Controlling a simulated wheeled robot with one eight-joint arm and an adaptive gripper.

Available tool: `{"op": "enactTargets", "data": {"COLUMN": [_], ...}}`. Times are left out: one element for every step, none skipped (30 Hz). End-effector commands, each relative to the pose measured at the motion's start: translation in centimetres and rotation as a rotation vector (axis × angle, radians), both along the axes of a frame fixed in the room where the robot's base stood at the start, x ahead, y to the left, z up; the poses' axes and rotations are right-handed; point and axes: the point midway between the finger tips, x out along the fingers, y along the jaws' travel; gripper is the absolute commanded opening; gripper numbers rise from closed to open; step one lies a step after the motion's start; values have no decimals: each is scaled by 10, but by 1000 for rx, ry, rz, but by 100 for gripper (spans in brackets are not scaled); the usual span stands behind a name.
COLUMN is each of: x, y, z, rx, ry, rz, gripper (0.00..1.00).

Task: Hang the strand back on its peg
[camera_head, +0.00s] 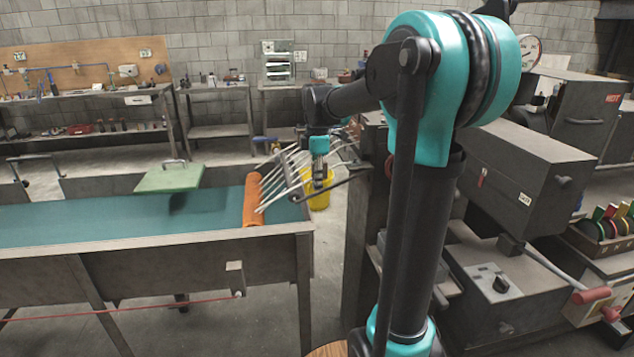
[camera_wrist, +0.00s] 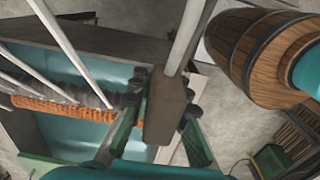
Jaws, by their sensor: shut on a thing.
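My gripper (camera_head: 319,182) hangs pointing down, right of the orange roller (camera_head: 252,198), among several pale strands (camera_head: 284,181) that fan up and right from it. In the wrist view my green fingers (camera_wrist: 165,98) are closed on a brown-grey block (camera_wrist: 165,112). A pale strand (camera_wrist: 193,36) runs up from this block. The other pale strands (camera_wrist: 58,38) reach toward the orange roller (camera_wrist: 62,110) on the left, apart from the fingers. I cannot make out a peg for certain; the strands' far ends are partly hidden by my arm.
A teal-lined trough (camera_head: 130,226) stretches left, with a green lid-like panel (camera_head: 168,178) above it. A yellow bucket (camera_head: 318,190) stands behind my gripper. Grey machines (camera_head: 530,175) crowd the right.

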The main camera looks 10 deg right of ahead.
Motion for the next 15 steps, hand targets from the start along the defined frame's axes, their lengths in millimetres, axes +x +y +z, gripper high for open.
{"op": "enactTargets", "data": {"x": [0,0,0,0,0,0,0,0,0,0,0,0,0,0,0], "y": [0,0,0,0,0,0,0,0,0,0,0,0,0,0,0], "z": [-1,-1,-1,-1,-1,-1,-1,-1,-1,-1,-1,-1,-1,-1,-1], "rx": [0,0,0,0,0,0,0,0,0,0,0,0,0,0,0], "ry": [0,0,0,0,0,0,0,0,0,0,0,0,0,0,0], "rz": [0,0,0,0,0,0,0,0,0,0,0,0,0,0,0], "gripper": [0,0,0,17,21,26,29,33,38,41,41,41,41,41,41]}}
